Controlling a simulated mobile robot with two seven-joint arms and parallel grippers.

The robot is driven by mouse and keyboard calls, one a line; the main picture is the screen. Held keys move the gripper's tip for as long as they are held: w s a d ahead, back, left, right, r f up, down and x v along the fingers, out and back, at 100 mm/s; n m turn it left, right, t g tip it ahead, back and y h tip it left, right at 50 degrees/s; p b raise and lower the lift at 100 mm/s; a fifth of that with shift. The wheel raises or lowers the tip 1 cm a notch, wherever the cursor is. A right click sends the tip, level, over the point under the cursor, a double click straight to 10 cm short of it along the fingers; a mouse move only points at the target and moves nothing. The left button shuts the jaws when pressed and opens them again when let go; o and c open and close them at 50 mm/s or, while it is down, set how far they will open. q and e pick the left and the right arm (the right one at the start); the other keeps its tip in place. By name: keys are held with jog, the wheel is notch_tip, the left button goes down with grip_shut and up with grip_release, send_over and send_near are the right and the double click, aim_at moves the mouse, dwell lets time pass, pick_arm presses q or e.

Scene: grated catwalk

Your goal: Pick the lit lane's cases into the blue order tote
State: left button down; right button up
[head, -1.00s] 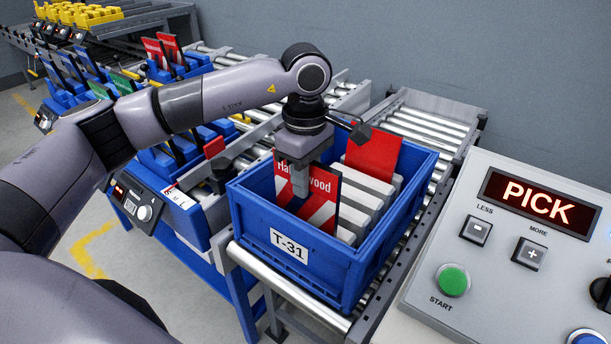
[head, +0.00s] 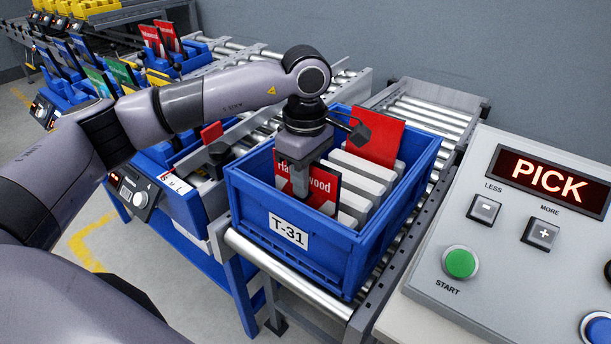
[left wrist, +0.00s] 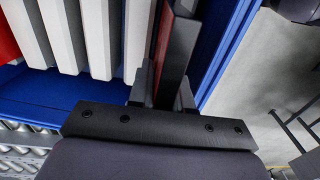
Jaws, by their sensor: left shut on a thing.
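My left gripper (head: 299,184) is shut on a red case (head: 324,188) with white lettering, inside the blue order tote (head: 320,258) labelled T-31. The case stands roughly upright near the tote's front left end; its lower part is hidden by the tote wall. In the left wrist view, the gripper (left wrist: 163,95) holds the case, seen edge-on as a thin red strip (left wrist: 162,45). A second red case (head: 376,136) stands at the tote's back among white dividers (head: 362,172). My right gripper is not in view.
The tote sits on a roller conveyor (head: 432,108). At right is a panel (head: 450,300) reading PICK, with a green START button (head: 460,263). At left, blue lanes hold red, green and blue cases; the nearest lane's control box (head: 133,192) has a small red display.

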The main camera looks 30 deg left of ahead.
pick_arm(q)
jog(key=shift+f+b, duration=0.45)
jog(key=shift+f, duration=0.35)
jog(key=c, duration=0.6)
grip_release()
jog(key=shift+o, duration=0.2)
jog(key=shift+r, duration=0.1)
jog(key=shift+r+p, duration=2.7)
jog(key=shift+r, duration=1.3)
jog(key=shift+f, duration=0.1)
